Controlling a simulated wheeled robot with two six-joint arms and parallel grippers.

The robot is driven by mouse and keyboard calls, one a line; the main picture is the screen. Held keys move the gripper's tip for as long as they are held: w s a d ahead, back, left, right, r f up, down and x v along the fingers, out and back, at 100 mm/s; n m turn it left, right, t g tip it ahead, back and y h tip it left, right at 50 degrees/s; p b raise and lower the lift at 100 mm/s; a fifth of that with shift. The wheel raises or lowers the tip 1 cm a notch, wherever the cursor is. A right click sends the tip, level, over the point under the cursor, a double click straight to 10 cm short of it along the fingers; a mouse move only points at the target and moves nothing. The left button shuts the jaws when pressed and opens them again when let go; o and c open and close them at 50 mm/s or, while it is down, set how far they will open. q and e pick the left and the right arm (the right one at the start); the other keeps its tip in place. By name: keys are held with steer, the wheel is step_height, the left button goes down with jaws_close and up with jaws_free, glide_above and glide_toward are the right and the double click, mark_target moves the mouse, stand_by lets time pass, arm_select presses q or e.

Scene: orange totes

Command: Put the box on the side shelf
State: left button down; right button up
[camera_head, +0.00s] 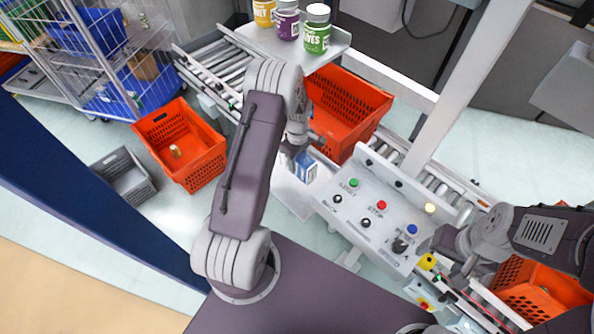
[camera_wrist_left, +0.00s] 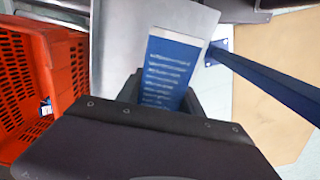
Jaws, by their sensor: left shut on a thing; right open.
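The box (camera_head: 305,166) is small, blue and white. My left gripper (camera_head: 294,154) is shut on it, and it hangs below my left wrist in the head view. In the left wrist view the blue face of the box (camera_wrist_left: 168,64), with lines of white text, shows between the dark fingers (camera_wrist_left: 162,98). The side shelf (camera_head: 291,194) is a flat light-grey plate beside the conveyor. It lies behind the box in the left wrist view (camera_wrist_left: 113,45); whether they touch I cannot tell. My right gripper (camera_head: 446,262) is open and empty near the control panel.
An orange tote (camera_head: 345,105) sits on the conveyor beside the shelf. Another orange tote (camera_head: 180,145) and a grey crate (camera_head: 122,176) stand on the floor to the left. The control panel (camera_head: 372,205) is right of the shelf. Several jars (camera_head: 316,30) stand on an upper shelf.

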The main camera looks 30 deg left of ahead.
mark_target(298, 172)
arm_select(q)
step_height(298, 172, down, 4)
steer(key=shift+w+r, duration=0.15)
step_height(298, 172, down, 3)
steer(key=shift+f+p, duration=0.15)
steer(key=shift+p, duration=0.2)
steer(key=shift+f, duration=0.4)
steer(key=shift+f, duration=0.2)
steer(key=c, duration=0.8)
jaws_free()
steer(key=shift+o, duration=0.2)
